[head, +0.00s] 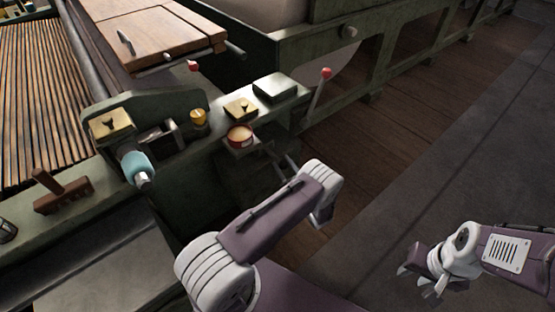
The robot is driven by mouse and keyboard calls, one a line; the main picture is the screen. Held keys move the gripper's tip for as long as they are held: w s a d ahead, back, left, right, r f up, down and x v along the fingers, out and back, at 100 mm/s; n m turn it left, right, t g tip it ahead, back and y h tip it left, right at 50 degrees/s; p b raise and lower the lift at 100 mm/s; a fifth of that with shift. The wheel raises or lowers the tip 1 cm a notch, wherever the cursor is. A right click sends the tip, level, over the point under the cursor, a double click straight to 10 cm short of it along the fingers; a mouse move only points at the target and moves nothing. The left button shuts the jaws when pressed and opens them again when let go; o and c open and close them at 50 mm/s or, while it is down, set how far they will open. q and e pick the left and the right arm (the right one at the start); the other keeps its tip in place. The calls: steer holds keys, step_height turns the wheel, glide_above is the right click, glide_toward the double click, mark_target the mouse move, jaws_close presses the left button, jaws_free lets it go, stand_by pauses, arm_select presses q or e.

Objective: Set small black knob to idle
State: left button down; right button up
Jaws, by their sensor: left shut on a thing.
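A small black knob (243,104) sits on a yellow plate on the green machine's ledge. A dark knob (109,123) is on a larger yellow plate further left. I cannot read either one's markings. My right gripper (420,281) is open and empty over the grey floor at the lower right.
A red-tipped lever (321,88) rises at the ledge's right end, beside a dark box (275,88). A small yellow knob (198,117) and a light-blue cylinder (137,167) are to the left. A wooden-handled tool (62,190) lies further left. The floor (450,150) at right is clear.

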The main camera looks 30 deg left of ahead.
arm_select(q)
steer(key=v, duration=0.3)
steer(key=shift+w+d+f, duration=0.1)
steer(key=shift+w+d, duration=0.05)
steer(key=shift+d, duration=0.15)
steer(key=c, duration=1)
jaws_free()
steer(key=shift+o, duration=0.4)
steer(key=shift+d, duration=0.15)
steer(key=p+v, duration=0.1)
steer(key=v, duration=0.8)
